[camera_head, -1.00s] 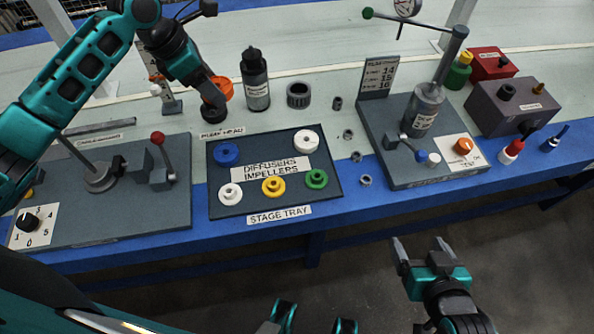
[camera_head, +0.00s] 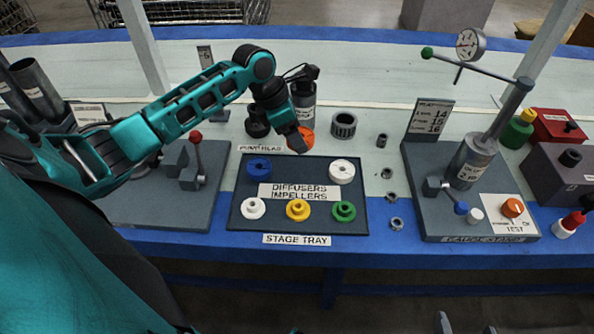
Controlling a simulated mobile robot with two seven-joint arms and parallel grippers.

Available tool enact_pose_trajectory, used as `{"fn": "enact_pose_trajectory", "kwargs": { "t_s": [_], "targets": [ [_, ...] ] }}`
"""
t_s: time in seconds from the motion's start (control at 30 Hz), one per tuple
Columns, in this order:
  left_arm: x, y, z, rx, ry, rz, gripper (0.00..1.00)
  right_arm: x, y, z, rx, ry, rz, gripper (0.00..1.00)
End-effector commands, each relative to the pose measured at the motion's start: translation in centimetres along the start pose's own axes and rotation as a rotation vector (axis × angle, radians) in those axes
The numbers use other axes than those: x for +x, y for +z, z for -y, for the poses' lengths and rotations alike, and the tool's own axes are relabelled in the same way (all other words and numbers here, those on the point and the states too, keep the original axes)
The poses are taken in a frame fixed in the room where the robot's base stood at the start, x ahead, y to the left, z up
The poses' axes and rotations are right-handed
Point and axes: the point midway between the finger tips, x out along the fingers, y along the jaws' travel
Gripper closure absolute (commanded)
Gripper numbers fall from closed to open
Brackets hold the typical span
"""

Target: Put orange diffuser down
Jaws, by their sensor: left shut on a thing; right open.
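The orange diffuser (camera_head: 307,138) is held in my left gripper (camera_head: 299,140), which is shut on it and partly hides it. It appears to be over the back edge of the dark stage tray (camera_head: 235,205), in front of the dark bottle. Whether it touches anything below cannot be told. The tray carries a blue diffuser (camera_head: 259,169) at back left and a white one (camera_head: 342,171) at back right. Its front row has white (camera_head: 253,208), yellow (camera_head: 298,210) and green (camera_head: 344,211) impellers. My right gripper (camera_head: 466,325) is open and empty at the bottom edge, mostly cut off.
A dark bottle (camera_head: 303,100) and a black pump head (camera_head: 257,123) stand behind the tray. A grey ring (camera_head: 344,124) and several small metal parts lie to the right. The gauge stand (camera_head: 425,185) is further right, and a lever fixture (camera_head: 170,205) is to the left.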

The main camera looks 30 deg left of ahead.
Motion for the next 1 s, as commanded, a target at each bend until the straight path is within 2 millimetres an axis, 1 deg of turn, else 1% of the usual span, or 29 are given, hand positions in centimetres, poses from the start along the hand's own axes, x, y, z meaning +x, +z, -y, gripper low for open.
{"fn": "enact_pose_trajectory", "kwargs": {
  "t_s": [0.03,0.1,0.2,0.3,0.47,0.7,1.0],
  "targets": [
    [1.8,-0.8,0.1,-0.002,-0.003,-0.003,0.78,0.5,0.3,0.1,-0.001,-0.003,-0.006,0.19],
    [3.3,-1.4,0.1,-0.001,-0.002,-0.003,0.78,0.8,0.3,0.0,-0.001,-0.004,-0.010,0.19],
    [4.9,-2.0,0.1,0.000,-0.001,-0.001,0.78,1.1,0.7,0.0,-0.001,-0.003,-0.011,0.19],
    [5.8,-2.4,0.0,-0.001,0.000,0.000,0.78,1.2,1.0,-0.1,-0.002,-0.003,-0.009,0.19],
    [6.6,-2.7,0.1,0.001,-0.001,0.000,0.78,1.4,1.5,-0.2,-0.004,-0.001,-0.007,0.19],
    [9.8,-4.1,0.0,-0.001,0.000,-0.001,0.78,2.1,2.9,-0.3,-0.005,0.000,-0.002,0.19],
    [9.9,-4.1,0.0,0.000,0.000,0.000,0.78,1.9,2.9,-0.3,-0.004,0.001,0.000,0.19]
  ]
}}
